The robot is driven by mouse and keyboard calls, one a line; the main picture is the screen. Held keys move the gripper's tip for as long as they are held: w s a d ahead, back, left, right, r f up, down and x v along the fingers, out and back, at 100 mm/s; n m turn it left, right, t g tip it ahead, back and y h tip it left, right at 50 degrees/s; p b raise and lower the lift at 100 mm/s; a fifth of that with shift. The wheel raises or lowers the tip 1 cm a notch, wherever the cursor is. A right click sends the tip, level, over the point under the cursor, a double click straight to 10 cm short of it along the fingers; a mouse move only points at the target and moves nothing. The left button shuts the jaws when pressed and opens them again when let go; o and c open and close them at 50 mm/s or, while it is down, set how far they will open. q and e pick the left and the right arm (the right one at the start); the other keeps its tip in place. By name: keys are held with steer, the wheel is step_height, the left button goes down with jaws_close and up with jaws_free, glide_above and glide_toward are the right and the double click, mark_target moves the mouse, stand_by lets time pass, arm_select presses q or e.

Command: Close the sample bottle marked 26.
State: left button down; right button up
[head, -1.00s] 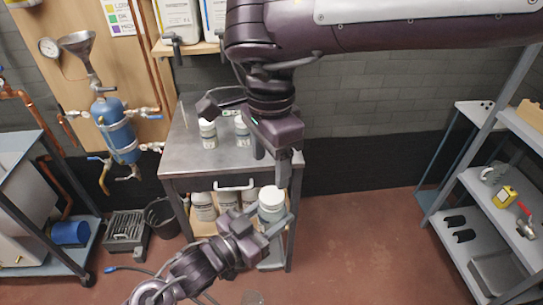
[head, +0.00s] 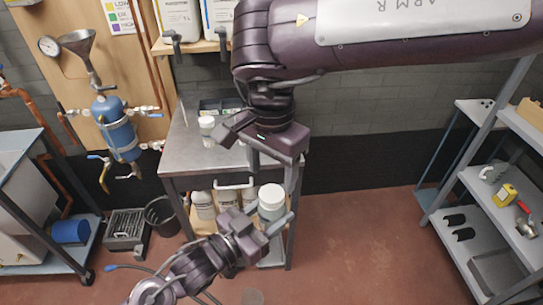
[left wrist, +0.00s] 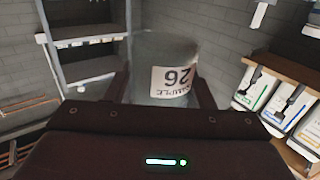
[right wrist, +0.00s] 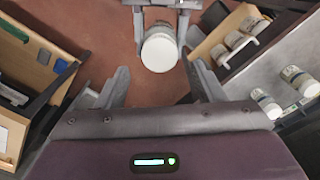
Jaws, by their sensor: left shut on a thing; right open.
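The sample bottle marked 26 (left wrist: 172,75) is clear, and its label shows upside down in the left wrist view. In the head view the bottle (head: 272,214) is upright in front of the metal table, with a white lid (head: 271,194) on top. I cannot tell how tight the lid is. My left gripper (head: 276,226) is shut around the bottle's sides. My right gripper (head: 276,172) is open, empty and pointing down, above the bottle. In the right wrist view the white lid (right wrist: 159,52) lies beyond and between my open fingertips, apart from them.
The metal table (head: 180,158) is behind the bottle, with a white-capped bottle (head: 207,131) on top and several bottles (head: 203,206) on its lower shelf. A shelving unit (head: 470,190) stands at the right. The floor between is clear.

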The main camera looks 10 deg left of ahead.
mark_target(272, 193)
step_height(272, 193, down, 5)
steer(key=shift+f, duration=0.1)
stand_by(0.3)
